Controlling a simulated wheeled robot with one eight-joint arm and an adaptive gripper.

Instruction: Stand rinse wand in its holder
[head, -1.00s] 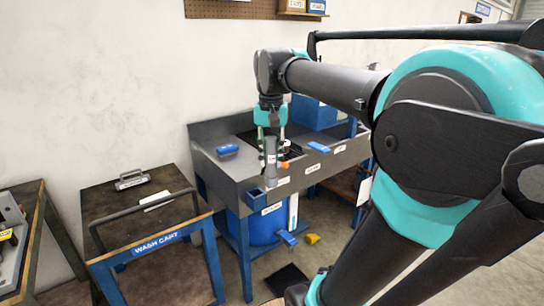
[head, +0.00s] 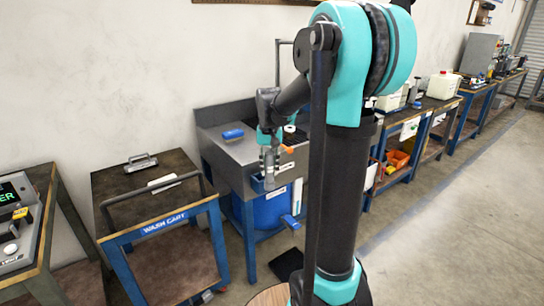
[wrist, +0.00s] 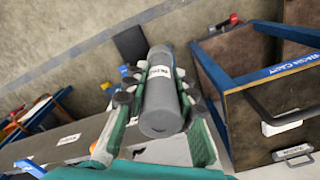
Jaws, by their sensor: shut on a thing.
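The rinse wand (head: 269,171) is a grey cylinder, held about upright at the front edge of the grey sink (head: 232,158). My gripper (head: 269,140) is shut around its upper part. In the wrist view, the fingers (wrist: 158,98) press the labelled grey wand (wrist: 160,88) from both sides.
The wash cart (head: 160,262) stands left of the sink, with its handle rail near it. A blue brush-like item (head: 233,134) lies on the sink deck. A blue drum (head: 268,209) is under the sink. Benches (head: 436,120) line the wall to the right; the floor there is clear.

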